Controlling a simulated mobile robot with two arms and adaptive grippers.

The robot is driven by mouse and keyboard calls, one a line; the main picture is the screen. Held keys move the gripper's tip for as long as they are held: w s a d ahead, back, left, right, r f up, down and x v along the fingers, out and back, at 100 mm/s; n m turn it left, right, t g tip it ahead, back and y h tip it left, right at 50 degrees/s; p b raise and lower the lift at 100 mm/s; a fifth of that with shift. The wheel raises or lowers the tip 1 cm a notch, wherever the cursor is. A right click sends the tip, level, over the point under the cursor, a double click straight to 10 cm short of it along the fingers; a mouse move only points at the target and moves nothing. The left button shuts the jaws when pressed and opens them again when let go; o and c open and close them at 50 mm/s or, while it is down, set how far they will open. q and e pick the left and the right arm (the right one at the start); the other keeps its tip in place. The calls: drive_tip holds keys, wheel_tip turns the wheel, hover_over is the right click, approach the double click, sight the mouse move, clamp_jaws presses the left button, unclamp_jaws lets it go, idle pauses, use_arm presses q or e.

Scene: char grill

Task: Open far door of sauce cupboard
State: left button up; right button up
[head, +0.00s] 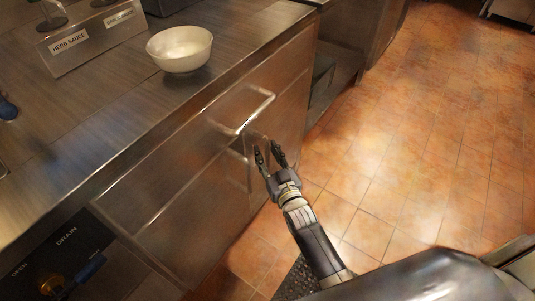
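The sauce cupboard is the steel-fronted unit under the counter in the head view. Its far door (285,88) is at the right end of the front and looks shut. A bright bar handle (262,108) stands out from the front near that door. A fainter handle-like shape shows just below it; I cannot tell whether it is a second handle or a reflection. My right gripper (269,154) is open and empty, with its two fingers pointing up toward the front. It appears just below the bright handle; I see no clear contact. My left gripper is out of view.
A white bowl (180,49) stands on the counter (110,115) near its front edge. A herb sauce holder (85,45) is behind it to the left. A drain panel (55,262) with a valve is at lower left. The tiled floor (430,140) at right is clear.

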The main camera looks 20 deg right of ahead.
clamp_jaws()
drive_tip(key=shift+s+d, duration=0.1)
drive_tip(key=shift+d, duration=0.05)
